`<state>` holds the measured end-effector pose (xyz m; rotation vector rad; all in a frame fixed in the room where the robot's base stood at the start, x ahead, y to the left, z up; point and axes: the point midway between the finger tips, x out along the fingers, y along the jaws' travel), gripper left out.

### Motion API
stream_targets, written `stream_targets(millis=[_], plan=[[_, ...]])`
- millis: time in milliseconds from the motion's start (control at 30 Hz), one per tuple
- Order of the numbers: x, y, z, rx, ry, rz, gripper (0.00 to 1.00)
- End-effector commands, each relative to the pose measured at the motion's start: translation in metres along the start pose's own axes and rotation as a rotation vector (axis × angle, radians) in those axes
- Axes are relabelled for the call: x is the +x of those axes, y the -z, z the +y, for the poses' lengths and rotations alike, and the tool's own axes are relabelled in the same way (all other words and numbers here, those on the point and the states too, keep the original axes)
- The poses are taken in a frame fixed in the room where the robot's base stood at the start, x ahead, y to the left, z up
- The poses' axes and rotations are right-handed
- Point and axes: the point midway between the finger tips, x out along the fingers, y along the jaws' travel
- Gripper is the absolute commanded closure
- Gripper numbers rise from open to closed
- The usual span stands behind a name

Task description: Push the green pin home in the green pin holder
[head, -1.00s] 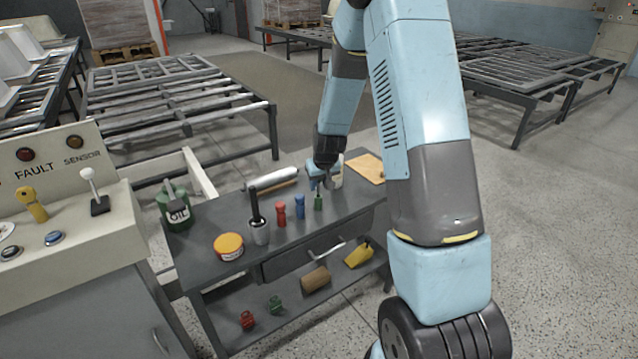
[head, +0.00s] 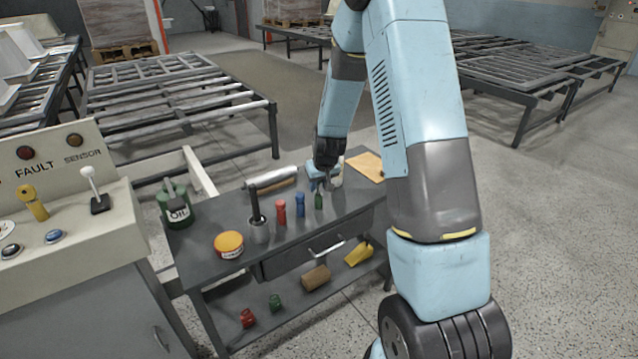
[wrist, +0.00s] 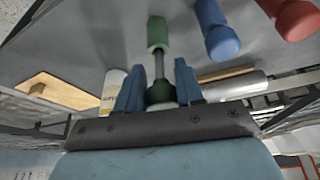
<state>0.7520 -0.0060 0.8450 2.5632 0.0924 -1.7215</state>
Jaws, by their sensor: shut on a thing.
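The green pin is upright under my gripper (head: 319,182). In the wrist view, its green knob (wrist: 160,96) is between my gripper's blue fingers (wrist: 159,82), near the palm. A grey shaft (wrist: 159,66) runs from the knob to the green pin holder (wrist: 158,32), with a length of bare shaft showing. In the head view, the holder (head: 319,202) stands on the grey bench, while my gripper hides the knob. My gripper is shut on the green pin. How deep the shaft goes inside the holder is hidden.
A blue pin (head: 300,205) and a red pin (head: 281,212) stand just left. A pale bottle (wrist: 112,90) and a tan board (head: 366,166) are close by.

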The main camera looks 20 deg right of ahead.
Motion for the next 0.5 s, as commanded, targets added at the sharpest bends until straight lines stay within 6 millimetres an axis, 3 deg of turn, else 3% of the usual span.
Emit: stream_targets(millis=[500], plan=[[0.0099,-0.0042,0.0001,0.000,0.000,0.000,0.93]])
